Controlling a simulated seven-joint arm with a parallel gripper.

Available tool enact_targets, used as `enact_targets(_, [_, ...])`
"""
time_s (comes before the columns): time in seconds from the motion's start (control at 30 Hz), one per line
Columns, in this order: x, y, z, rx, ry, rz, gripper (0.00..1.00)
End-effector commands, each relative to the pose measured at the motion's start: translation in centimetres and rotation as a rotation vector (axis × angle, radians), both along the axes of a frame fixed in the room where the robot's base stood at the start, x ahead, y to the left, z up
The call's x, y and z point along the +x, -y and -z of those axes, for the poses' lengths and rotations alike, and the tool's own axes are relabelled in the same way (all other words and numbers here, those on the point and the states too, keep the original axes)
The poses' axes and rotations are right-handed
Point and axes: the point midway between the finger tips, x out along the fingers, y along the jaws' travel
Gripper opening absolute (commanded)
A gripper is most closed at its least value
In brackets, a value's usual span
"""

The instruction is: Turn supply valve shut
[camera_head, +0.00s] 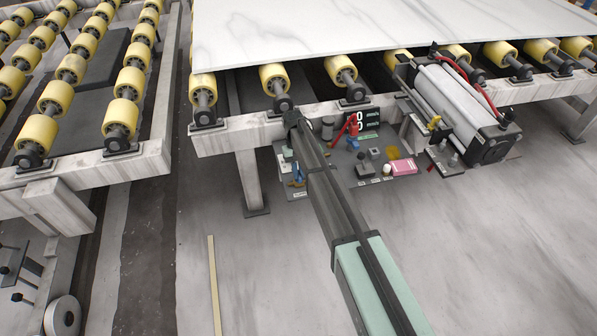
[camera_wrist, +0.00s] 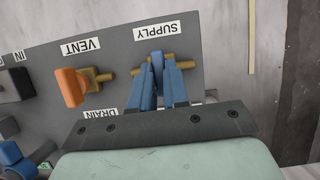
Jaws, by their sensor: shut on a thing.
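The supply valve (camera_wrist: 171,60) has a brass body and a blue handle, below an upside-down SUPPLY label (camera_wrist: 157,30) in the wrist view. My gripper (camera_wrist: 158,74) has blue fingers, one on each side of the handle, shut on it. The fingers cover part of the handle and body, so its exact angle is hard to read. In the head view my arm hides most of this spot; a small blue part shows left of the arm, and I cannot tell whether it is handle or finger.
The orange-handled VENT valve (camera_wrist: 73,87) stands close on the left in the wrist view. A DRAIN label (camera_wrist: 101,114) lies below. In the head view, a red-handled part (camera_head: 353,125) and a pink box (camera_head: 404,168) are right of my arm, under the roller frame and slab (camera_head: 300,30).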

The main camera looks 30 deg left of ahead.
Motion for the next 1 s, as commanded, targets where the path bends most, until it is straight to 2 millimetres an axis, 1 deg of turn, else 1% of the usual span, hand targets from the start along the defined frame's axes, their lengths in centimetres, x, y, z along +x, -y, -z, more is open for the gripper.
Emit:
enact_targets(0.37, [-0.03, 0.06, 0.04, 0.0, 0.0, -0.008, 0.0])
enact_targets(0.4, [-0.03, 0.06, 0.04, 0.0, 0.0, -0.008, 0.16])
enact_targets(0.67, [-0.01, 0.03, 0.02, 0.0, 0.0, -0.005, 0.4])
enact_targets(0.9, [0.01, -0.01, -0.04, 0.0, 0.0, -0.005, 0.4])
enact_targets(1.0, [0.15, -0.15, -0.42, 0.001, 0.001, -0.005, 0.4])
